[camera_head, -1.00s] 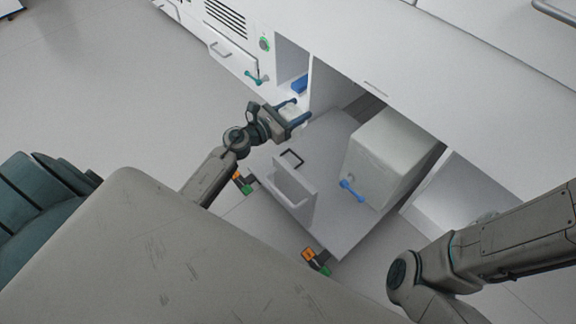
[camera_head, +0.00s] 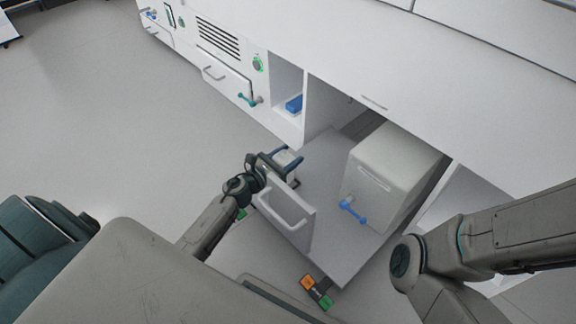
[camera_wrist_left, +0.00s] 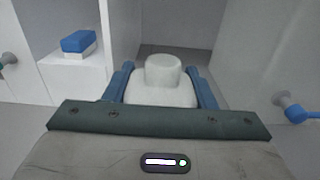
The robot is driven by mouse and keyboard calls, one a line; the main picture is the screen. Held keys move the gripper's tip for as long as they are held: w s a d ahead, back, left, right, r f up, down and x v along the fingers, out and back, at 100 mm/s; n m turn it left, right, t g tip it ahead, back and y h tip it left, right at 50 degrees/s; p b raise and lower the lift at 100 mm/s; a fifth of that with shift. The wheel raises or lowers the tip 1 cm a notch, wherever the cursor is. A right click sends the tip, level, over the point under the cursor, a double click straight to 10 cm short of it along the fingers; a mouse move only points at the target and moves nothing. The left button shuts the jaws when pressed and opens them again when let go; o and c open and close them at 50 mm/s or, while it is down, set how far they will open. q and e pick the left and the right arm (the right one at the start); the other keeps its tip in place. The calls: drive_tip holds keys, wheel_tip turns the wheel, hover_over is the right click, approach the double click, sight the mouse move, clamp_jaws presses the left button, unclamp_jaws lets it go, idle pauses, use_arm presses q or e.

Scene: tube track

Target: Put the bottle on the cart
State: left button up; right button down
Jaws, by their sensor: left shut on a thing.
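My left gripper (camera_head: 287,166) is shut on a white bottle (camera_head: 287,157). In the left wrist view the bottle's round pale cap (camera_wrist_left: 163,71) and shoulders sit upright between the blue fingers; its lower part is hidden. The cart (camera_head: 330,157) is a low grey platform with an upright white end panel and a handle. The gripper and bottle are just behind that panel, near the platform's left edge. I cannot tell the bottle's height above the platform. My right arm shows at the lower right of the head view, but its gripper does not.
A white box (camera_head: 390,165) with a blue-handled tap takes up the cart's right part. The counter (camera_head: 420,90) overhangs the far side. An open compartment to the left holds a blue-topped item (camera_head: 294,104). The platform's left part shows bare surface.

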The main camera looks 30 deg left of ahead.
use_arm(q)
wheel_tip(320, 180, down, 3)
drive_tip(key=shift+r+b, duration=0.1)
drive_tip(key=shift+b, duration=0.65)
drive_tip(key=shift+f, duration=0.2)
drive_tip(key=o, duration=1)
drive_tip(key=shift+r, duration=0.1)
drive_tip(key=shift+c, duration=0.2)
drive_tip(key=shift+r, duration=0.2)
drive_tip(key=shift+s+a, duration=0.1)
drive_tip(key=shift+s, duration=0.2)
drive_tip(key=p+v, duration=0.1)
drive_tip(key=v, duration=1)
drive_tip(key=shift+s+a, duration=0.1)
drive_tip(key=shift+s, duration=0.1)
